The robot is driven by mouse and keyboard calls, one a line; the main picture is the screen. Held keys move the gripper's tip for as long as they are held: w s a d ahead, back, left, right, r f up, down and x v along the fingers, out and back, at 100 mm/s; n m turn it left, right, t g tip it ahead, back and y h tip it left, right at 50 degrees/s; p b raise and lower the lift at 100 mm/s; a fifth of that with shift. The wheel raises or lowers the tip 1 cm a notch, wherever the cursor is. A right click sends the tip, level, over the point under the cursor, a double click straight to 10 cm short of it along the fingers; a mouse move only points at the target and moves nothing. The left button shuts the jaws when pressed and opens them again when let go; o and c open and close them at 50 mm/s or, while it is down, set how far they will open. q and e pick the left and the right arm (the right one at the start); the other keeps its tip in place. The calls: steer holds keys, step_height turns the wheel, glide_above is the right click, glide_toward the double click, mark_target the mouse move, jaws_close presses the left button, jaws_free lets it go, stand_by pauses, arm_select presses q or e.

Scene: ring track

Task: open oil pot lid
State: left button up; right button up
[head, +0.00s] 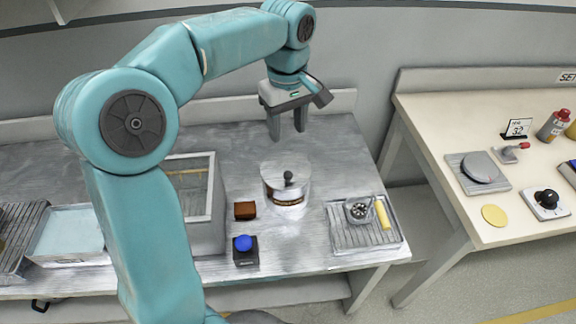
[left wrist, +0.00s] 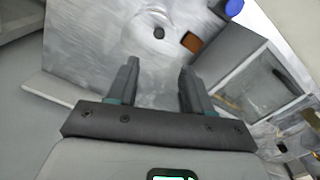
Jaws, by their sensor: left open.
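The oil pot (head: 285,198) is a short, pale metal cylinder standing upright on the metal-topped table. Its lid (head: 272,178) is on top, with a dark round knob (head: 288,177) in the middle. In the left wrist view the knob (left wrist: 159,32) shows beyond the fingertips, and the pale lid blends into the table. My left gripper (head: 287,132) is open and empty, fingers pointing down. It is above and behind the pot, apart from it. It also shows in the left wrist view (left wrist: 159,68). My right gripper is not in view.
Left of the pot are a brown block (head: 245,210), a blue button on a dark base (head: 244,249) and a glass-topped box (head: 206,235). A grooved tray (head: 345,238) stands right of it. A second table (head: 440,130) stands at the right, across a gap.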

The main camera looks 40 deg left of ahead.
mark_target(288, 174)
arm_select(q)
step_height(288, 174, down, 13)
steer(key=shift+w+f+b, duration=0.1)
steer(key=shift+b, duration=0.55)
steer(key=shift+f, duration=0.4)
jaws_close()
